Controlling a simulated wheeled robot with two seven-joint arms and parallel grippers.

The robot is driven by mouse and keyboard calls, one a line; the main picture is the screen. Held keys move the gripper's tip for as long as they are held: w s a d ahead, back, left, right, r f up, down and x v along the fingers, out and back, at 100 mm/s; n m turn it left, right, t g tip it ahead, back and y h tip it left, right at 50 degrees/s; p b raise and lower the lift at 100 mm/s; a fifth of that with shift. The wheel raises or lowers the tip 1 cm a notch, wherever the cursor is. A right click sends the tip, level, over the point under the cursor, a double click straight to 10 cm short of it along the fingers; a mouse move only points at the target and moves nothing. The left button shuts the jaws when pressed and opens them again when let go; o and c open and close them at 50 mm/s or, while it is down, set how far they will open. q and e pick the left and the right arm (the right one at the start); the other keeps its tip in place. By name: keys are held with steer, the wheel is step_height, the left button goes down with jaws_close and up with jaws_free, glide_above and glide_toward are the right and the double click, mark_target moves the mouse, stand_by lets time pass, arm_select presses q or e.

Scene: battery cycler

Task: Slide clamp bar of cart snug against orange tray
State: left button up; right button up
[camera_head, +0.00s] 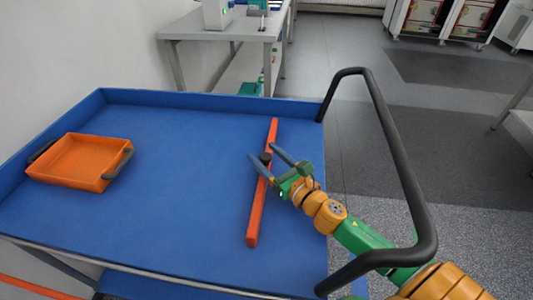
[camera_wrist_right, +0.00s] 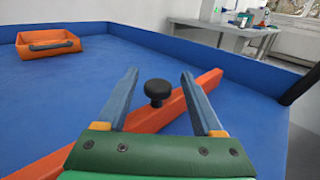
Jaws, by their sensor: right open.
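The orange tray (camera_head: 82,158) with dark handles sits at the left of the blue cart top (camera_head: 190,190). It also shows at the upper left of the right wrist view (camera_wrist_right: 48,43). The orange clamp bar (camera_head: 257,208) lies across the right part of the cart, well apart from the tray. A black knob (camera_head: 265,157) stands up from the bar's middle. My right gripper (camera_head: 262,152) is open, with its fingers on either side of the knob. In the right wrist view the knob (camera_wrist_right: 157,90) shows between the fingertips, with gaps on both sides. My left gripper is not in view.
The cart has a raised blue rim (camera_head: 200,97) and a black push handle (camera_head: 392,140) at its right end, near my right arm. The cart surface between bar and tray is clear. A grey bench (camera_head: 225,28) with equipment stands behind.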

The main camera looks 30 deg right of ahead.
steer(key=shift+a, duration=0.2)
steer(key=shift+d, duration=0.1)
jaws_close()
stand_by(1.1)
